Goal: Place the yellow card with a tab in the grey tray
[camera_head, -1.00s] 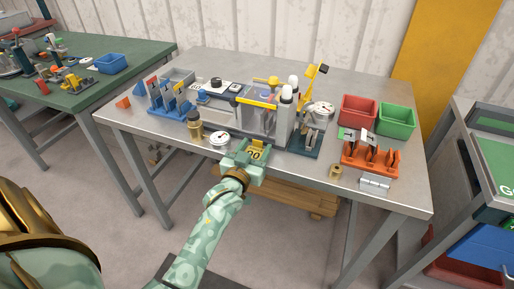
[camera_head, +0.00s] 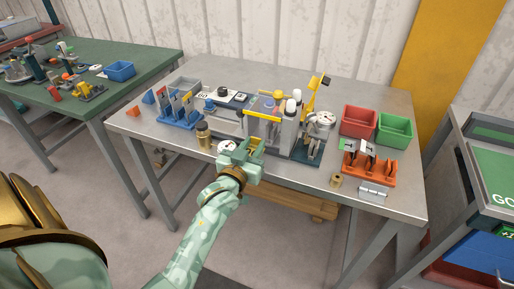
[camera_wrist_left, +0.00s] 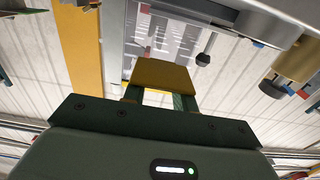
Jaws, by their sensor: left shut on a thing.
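My left gripper (camera_head: 250,152) is shut on the yellow card (camera_head: 257,145), at the front edge of the steel bench by the bender. In the left wrist view the card (camera_wrist_left: 162,74) shows as a yellow plate between the two fingers (camera_wrist_left: 160,98). Its tab cannot be made out. What looks like the grey tray (camera_head: 187,86) stands at the back left of the bench, behind the blue rack, which partly hides it. The gripper and card are to its right and nearer to me. My right gripper is not in view.
The blue rack (camera_head: 180,117) with upright pieces, a brass-coloured pot (camera_head: 204,135) and a round white dial (camera_head: 227,146) stand left of the gripper. The bender (camera_head: 262,118) is behind it. Red (camera_head: 359,122) and green (camera_head: 395,130) bins and an orange rack (camera_head: 367,170) stand right.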

